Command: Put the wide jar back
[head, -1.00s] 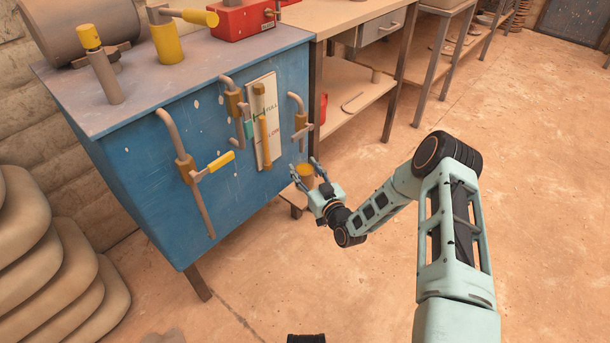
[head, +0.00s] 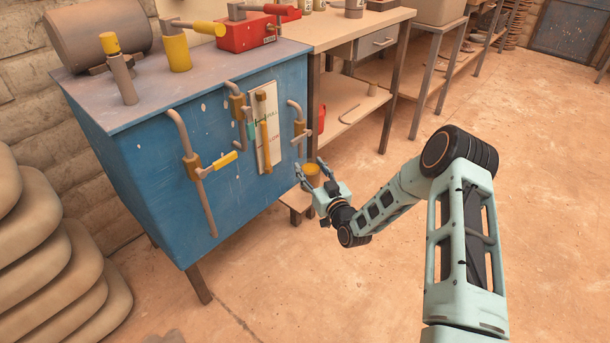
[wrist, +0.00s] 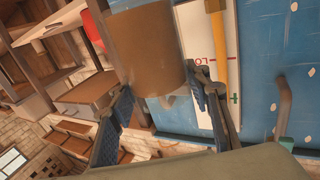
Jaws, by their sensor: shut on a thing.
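The wide jar (head: 312,174), a brownish cylinder with a yellow-tan top, is between the fingers of my gripper (head: 311,178) in the head view. It is held in the air in front of the right end of the blue tank. In the wrist view the jar (wrist: 148,50) fills the upper middle, with a finger of my gripper (wrist: 158,98) on each side of it. My gripper is shut on the jar. The jar's far side is hidden.
The blue tank (head: 230,190) carries pipes, yellow-handled valves and a white gauge board (head: 267,135). A low wooden step (head: 292,199) stands behind my gripper. A workbench (head: 350,30) with a lower shelf (head: 345,108) stands right of the tank. Stacked sacks (head: 60,260) lie left. Right floor is clear.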

